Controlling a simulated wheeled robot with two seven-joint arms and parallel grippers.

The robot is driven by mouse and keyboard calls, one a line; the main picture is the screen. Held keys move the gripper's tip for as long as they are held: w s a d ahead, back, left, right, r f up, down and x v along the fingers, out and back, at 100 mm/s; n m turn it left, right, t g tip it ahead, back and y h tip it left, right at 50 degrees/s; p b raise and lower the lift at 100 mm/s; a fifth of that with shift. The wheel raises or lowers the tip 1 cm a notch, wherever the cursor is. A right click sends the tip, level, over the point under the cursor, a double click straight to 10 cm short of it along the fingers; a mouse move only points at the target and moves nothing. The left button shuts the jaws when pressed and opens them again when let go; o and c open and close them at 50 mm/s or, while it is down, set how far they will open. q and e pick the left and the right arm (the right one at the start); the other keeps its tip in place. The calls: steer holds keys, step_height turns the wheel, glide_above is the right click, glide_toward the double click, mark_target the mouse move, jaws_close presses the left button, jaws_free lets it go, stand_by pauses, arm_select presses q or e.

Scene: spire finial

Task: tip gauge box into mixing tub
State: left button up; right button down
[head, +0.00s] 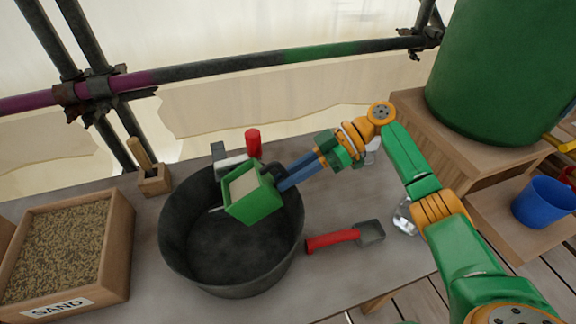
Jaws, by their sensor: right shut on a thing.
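The green gauge box (252,204) is over the right part of the black mixing tub (231,249). It is upright or only slightly tilted, with pale, level material showing inside its open top. My right gripper (273,174) is shut on the box at its right side, with the arm reaching in from the right. The fingertips are partly hidden by the box. The part of the tub's floor that shows looks dark and bare; the box hides some of its back right side. My left gripper is not in view.
A wooden sand box (66,252) stands left of the tub. A red-handled trowel (345,237) lies to its right. A red cylinder (253,143) and a grey tool stand behind the tub. A scaffold pole crosses the back. A green barrel (510,70) and blue bucket (545,202) are at right.

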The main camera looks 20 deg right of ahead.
mark_target(281, 166)
steer(key=shift+a+r+h+p, duration=0.3)
steer(key=shift+r+h+p, duration=0.85)
steer(key=shift+p, duration=1.2)
steer(key=shift+a+r+h+p, duration=0.25)
steer(key=shift+r+h+p, duration=0.85)
steer(key=shift+p, duration=1.2)
steer(key=a+r+h+p, duration=0.1)
steer(key=h+p, duration=0.1)
steer(key=a+r+h+p, duration=0.1)
steer(key=r+p, duration=0.1)
steer(key=shift+r+h, duration=0.1)
steer(key=shift+h, duration=0.25)
steer(key=a+r+h+p, duration=0.3)
steer(key=a+h+p, duration=0.2)
steer(key=h+p, duration=0.1)
steer(key=shift+s+a+t+p, duration=0.2)
steer(key=shift+a+t+p, duration=0.15)
steer(key=shift+p, duration=0.2)
